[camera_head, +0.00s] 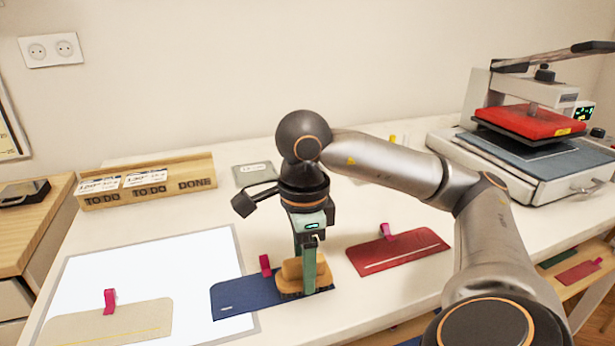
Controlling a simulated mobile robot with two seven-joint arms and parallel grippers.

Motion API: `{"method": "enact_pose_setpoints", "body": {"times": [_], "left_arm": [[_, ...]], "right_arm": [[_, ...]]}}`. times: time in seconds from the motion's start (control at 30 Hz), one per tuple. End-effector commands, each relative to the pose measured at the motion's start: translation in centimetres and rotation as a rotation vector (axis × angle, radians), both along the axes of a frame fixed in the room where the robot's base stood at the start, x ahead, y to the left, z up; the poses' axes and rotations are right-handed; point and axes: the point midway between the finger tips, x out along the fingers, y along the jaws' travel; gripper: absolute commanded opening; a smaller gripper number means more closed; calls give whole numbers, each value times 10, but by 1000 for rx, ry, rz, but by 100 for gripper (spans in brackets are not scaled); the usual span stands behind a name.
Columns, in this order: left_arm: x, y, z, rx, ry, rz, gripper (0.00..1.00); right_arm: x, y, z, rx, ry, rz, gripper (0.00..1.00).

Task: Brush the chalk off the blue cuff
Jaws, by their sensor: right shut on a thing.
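The blue cuff (240,293) lies flat at the middle front of the table, with a pink clip (265,265) at its back edge. A short white chalk mark (226,308) shows near its left end. My right gripper (311,272) is above the cuff's right part, pointing down. It is shut on a tan brush (291,271), whose dark bristle side is at the cuff's surface. The brush and gripper hide part of the cuff's right half, so I cannot tell whether chalk lies under them. My left gripper is not in view.
A red cuff (398,253) with a pale line lies to the right. A beige cuff (110,322) with a yellow line lies at the left, on a bright white panel (150,262). A wooden card holder (150,188) stands behind; a heat press (530,150) fills the back right.

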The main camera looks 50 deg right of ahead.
Motion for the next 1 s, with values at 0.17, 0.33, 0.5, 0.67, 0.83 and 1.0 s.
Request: {"method": "enact_pose_setpoints", "body": {"times": [0.17,0.33,0.5,0.67,0.83,1.0], "left_arm": [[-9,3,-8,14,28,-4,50],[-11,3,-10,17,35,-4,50],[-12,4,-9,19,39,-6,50],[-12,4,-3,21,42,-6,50],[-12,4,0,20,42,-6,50],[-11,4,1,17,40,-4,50]], "right_arm": [[5,10,-1,2,1,3,0],[6,10,-3,1,2,1,0],[6,12,-1,3,2,2,0],[11,19,1,3,1,3,0],[14,24,0,2,1,1,0],[14,23,0,1,0,0,0]]}}
